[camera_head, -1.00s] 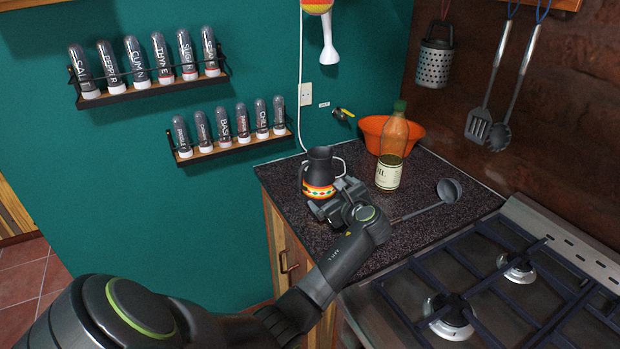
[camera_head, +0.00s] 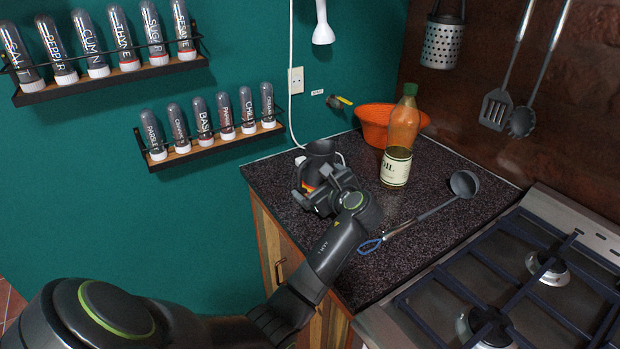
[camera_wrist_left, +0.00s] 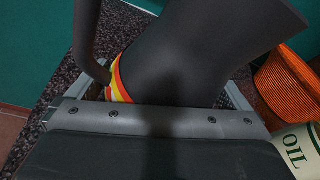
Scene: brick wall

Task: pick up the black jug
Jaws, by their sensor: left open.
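The black jug (camera_head: 322,152) stands on the dark speckled counter, near its back left corner. It has a band of orange, yellow and red, and most of its body is hidden behind my left gripper in the head view. In the left wrist view the jug (camera_wrist_left: 180,55) fills the middle, with a handle on its left. My left gripper (camera_head: 318,188) is open at the jug, with its jaws on either side of the body. In the left wrist view, the jaws (camera_wrist_left: 165,95) show at both sides of the jug. My right gripper is not in view.
An oil bottle (camera_head: 398,145) and an orange bowl (camera_head: 375,127) stand right of the jug; both also show at the right of the wrist view. A ladle (camera_head: 430,212) lies on the counter (camera_head: 400,262). A gas stove (camera_head: 510,270) is at the right. Spice racks (camera_head: 215,142) hang on the wall.

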